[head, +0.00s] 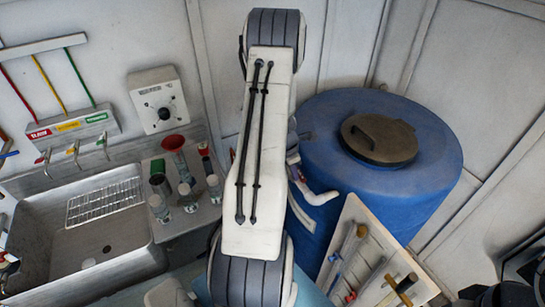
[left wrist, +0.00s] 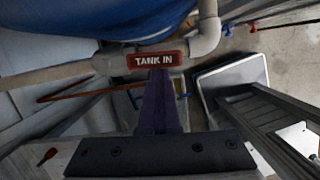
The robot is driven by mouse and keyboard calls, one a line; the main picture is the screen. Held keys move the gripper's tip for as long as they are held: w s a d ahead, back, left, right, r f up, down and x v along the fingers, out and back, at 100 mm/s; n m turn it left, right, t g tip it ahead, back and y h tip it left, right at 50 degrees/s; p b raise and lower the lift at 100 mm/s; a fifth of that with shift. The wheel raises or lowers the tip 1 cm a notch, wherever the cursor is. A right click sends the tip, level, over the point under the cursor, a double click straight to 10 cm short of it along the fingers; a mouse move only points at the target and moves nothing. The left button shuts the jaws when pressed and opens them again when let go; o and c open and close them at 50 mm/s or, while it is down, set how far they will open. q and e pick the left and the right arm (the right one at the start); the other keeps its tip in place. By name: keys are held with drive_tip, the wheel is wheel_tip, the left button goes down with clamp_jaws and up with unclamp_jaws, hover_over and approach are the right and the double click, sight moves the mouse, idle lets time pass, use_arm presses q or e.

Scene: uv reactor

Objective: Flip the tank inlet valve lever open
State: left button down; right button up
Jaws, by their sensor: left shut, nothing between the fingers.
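The tank inlet valve lever (left wrist: 140,61) is a red handle marked "TANK IN". In the left wrist view it lies level across the picture, in line with the pale pipe (left wrist: 205,38) behind it. My left gripper (left wrist: 159,76) is shut and empty, its purple fingers pointing at the lever's lower edge. I cannot tell whether they touch. The blue tank (head: 340,140) with a dark lid (head: 380,138) stands right of my arm in the head view. There my arm hides the lever and most of the left gripper. My right gripper is not in view.
A sink (head: 105,245) is at the left in the head view, with bottles (head: 187,195) beside it. A wooden board with tools (head: 355,215) stands in front of the tank. A grey-framed panel (left wrist: 228,72) is right of the gripper in the wrist view.

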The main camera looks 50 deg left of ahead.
use_arm(q)
drive_tip(key=shift+w+d, duration=0.2)
idle(0.5)
drive_tip(key=s+a+r, duration=0.1)
drive_tip(key=s+r, duration=0.5)
drive_tip(key=r, duration=0.3)
drive_tip(key=shift+a+r+b, duration=0.3)
drive_tip(key=shift+r+b, duration=0.05)
drive_tip(key=shift+b, duration=0.1)
